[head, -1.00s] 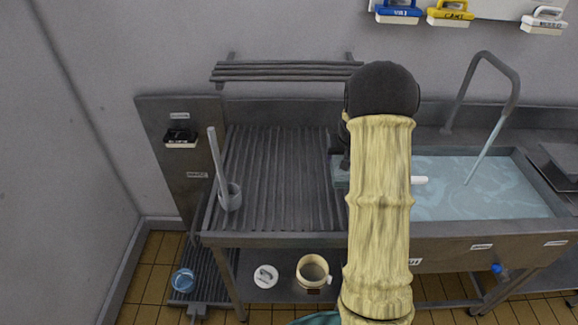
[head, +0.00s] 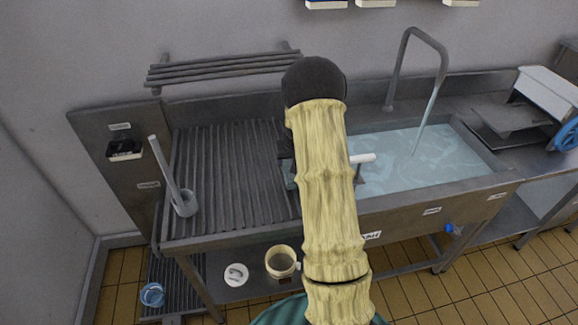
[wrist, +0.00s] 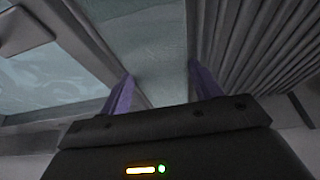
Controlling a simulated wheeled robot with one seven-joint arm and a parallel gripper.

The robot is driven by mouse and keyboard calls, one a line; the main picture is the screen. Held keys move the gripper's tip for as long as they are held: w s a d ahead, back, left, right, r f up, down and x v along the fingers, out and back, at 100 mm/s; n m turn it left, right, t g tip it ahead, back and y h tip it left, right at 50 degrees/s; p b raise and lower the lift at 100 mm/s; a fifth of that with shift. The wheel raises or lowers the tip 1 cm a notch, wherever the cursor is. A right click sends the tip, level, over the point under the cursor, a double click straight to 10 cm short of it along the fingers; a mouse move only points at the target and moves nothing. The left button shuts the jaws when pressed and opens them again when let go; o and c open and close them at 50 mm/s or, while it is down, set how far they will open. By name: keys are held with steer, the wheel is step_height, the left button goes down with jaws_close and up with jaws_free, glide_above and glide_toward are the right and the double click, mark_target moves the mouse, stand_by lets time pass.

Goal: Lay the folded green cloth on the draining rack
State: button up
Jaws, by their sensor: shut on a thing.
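The folded green cloth (wrist: 160,45) is between the purple fingers of my gripper (wrist: 160,90) in the wrist view, and looks grey-teal there. In the head view only a small teal edge of the cloth (head: 289,179) shows beside my arm, which hides most of it. My gripper (head: 286,150) is shut on the cloth above the border between rack and sink. The draining rack (head: 225,165) is the grey ribbed surface left of the sink, and its ribs show at right in the wrist view (wrist: 260,45).
The sink (head: 420,155) holds water, with a curved tap (head: 405,65) behind. A white-handled thing (head: 362,158) is by my arm. A slatted shelf (head: 225,67) hangs behind. Most of the rack is bare.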

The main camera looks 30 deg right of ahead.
steer(key=shift+w+a+r, duration=0.1)
steer(key=shift+a, duration=0.1)
step_height(320, 180, down, 4)
steer(key=shift+a+r+p, duration=0.1)
steer(key=shift+p, duration=0.25)
steer(key=o, duration=1.1)
